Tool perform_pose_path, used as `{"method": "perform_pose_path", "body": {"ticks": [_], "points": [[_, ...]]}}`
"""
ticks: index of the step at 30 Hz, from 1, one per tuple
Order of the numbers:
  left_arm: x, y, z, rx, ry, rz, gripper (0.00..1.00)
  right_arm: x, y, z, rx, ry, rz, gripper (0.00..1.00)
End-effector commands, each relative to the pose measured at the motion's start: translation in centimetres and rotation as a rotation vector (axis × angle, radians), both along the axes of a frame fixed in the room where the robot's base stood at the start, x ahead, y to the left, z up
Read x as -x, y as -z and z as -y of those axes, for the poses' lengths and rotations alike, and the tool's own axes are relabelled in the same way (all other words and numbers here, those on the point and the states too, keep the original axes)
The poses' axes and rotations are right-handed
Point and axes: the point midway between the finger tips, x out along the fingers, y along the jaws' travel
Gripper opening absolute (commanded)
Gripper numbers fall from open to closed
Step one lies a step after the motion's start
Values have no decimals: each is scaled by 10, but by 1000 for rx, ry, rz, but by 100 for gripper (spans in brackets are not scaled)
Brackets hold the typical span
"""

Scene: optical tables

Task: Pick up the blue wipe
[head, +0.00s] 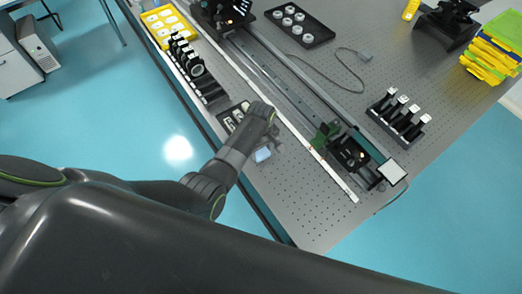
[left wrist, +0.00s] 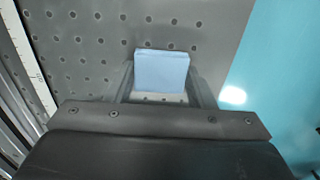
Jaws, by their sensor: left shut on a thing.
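The blue wipe (left wrist: 161,72) is a small light-blue block between the two fingers of my left gripper (left wrist: 160,80) in the left wrist view. The fingers press on its left and right sides. My right gripper is not in view.
A dark tray with small parts (head: 232,117) lies beside my left wrist. A long rail (head: 290,85) and a white ruler strip (head: 325,165) run along the table. Mounted posts (head: 400,115) stand at the right. The table's near corner is bare.

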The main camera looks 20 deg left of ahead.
Motion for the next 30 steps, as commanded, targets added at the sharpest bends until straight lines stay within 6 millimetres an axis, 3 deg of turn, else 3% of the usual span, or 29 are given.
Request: {"method": "perform_pose_path", "body": {"ticks": [8, 19, 30], "points": [[0, -26, 0, 1, 0, 3, 25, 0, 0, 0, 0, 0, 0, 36], [-1, -83, 1, 1, 1, 3, 25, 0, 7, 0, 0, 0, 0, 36], [0, -98, 0, 0, 1, -1, 25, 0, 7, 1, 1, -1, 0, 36]]}}
